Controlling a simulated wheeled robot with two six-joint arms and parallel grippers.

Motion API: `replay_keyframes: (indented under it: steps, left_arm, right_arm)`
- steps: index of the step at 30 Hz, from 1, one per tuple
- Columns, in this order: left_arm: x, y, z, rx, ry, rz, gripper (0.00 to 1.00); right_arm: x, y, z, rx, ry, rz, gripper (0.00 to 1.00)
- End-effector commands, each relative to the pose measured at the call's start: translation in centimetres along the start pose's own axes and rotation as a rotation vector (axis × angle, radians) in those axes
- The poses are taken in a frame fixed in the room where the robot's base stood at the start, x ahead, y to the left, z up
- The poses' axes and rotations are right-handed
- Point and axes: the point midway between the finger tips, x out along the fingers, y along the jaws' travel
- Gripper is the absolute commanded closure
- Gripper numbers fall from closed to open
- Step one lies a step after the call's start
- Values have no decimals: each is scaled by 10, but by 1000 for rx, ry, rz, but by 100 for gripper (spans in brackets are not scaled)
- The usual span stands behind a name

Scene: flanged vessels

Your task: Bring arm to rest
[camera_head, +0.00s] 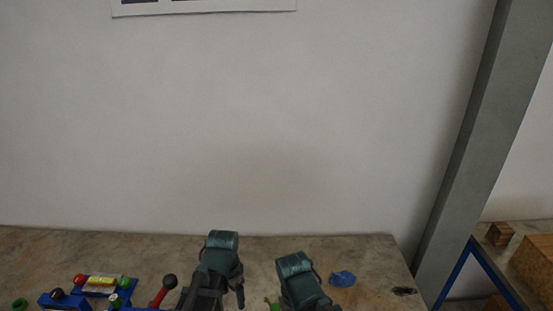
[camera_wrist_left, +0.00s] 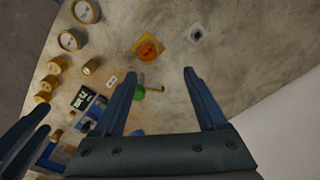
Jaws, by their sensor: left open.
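My left gripper (camera_wrist_left: 160,76) shows in the left wrist view with its two dark fingers spread wide and nothing gripped between them. It is above the worktable, with a small green part (camera_wrist_left: 138,93) and a brass-coloured rod (camera_wrist_left: 154,88) seen below between the fingers. In the head view my left arm's teal end (camera_head: 220,262) is at the bottom, left of my right arm's end (camera_head: 300,283); the fingertips there are hard to make out. Dark fingers of my right gripper (camera_wrist_left: 30,138) cut into the left edge of the wrist view; their opening is unclear.
The table (camera_head: 375,255) runs along a pale wall. Blue fixtures (camera_head: 62,300), a red lever with a dark knob (camera_head: 165,290) and a blue item (camera_head: 342,279) lie around the arms. A grey post (camera_head: 470,150) and a blue-framed shelf (camera_head: 455,272) stand right. Space above the table is free.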

Motion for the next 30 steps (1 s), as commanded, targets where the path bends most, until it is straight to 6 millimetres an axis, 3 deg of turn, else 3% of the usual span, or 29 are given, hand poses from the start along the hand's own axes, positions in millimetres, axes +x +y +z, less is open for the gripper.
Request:
replay_keyframes:
  steps: [6,15,30]
  left_arm:
    - [-1,-8,28,-373,8,-7,26]
    - [0,-12,51,-733,17,-13,26]
    - [35,88,25,-446,-97,-48,26]
  right_arm:
    - [0,0,0,0,0,0,50]
    - [2,0,0,0,0,0,50]
    - [39,-4,-2,1,0,0,50]
